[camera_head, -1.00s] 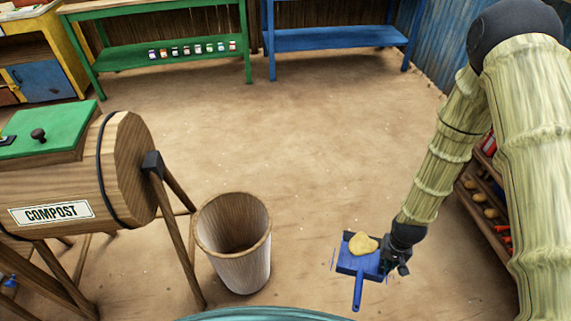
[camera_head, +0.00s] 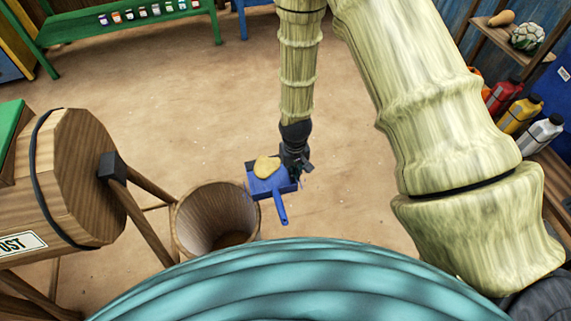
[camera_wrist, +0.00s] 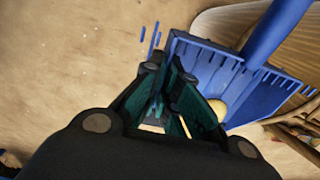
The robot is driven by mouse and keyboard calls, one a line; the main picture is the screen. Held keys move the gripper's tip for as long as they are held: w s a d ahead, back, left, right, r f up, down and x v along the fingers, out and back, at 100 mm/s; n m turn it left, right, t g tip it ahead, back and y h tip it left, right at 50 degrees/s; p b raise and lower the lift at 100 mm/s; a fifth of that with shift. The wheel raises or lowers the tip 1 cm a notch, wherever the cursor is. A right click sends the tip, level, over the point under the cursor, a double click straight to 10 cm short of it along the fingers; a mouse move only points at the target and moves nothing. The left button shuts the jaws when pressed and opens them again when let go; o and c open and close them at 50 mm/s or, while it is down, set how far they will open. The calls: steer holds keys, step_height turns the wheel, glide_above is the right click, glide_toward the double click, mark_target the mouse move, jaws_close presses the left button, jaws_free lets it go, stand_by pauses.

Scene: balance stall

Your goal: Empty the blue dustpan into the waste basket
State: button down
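The blue dustpan (camera_head: 262,187) is beside the waste basket, its near-left corner close to the rim in the picture. It looks roughly level, with its handle toward me. A tan-yellow lump (camera_head: 267,166) lies in it; the lump also shows partly behind my fingers in the wrist view (camera_wrist: 218,107). The wooden waste basket (camera_head: 190,222) stands upright on the floor; the visible inside looks empty. My gripper (camera_head: 292,172) is shut on the dustpan's side edge. In the wrist view, the fingers (camera_wrist: 165,88) meet at the blue pan (camera_wrist: 255,97); the exact contact is partly hidden.
A wooden compost drum (camera_head: 82,185) on legs stands left of the basket. A shelf with bottles (camera_head: 520,112) is at the right. A green bench (camera_head: 120,30) is at the back. The floor between is clear. My teal body covers the lower foreground.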

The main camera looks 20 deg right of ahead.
steer(key=w+b, duration=0.1)
steer(key=b, duration=0.1)
steer(key=w+r+b, duration=0.1)
steer(key=shift+a+b, duration=0.35)
steer(key=shift+a, duration=0.05)
steer(key=shift+w+r+b, duration=0.1)
steer(key=shift+r+b, duration=0.45)
steer(key=shift+r, duration=0.3)
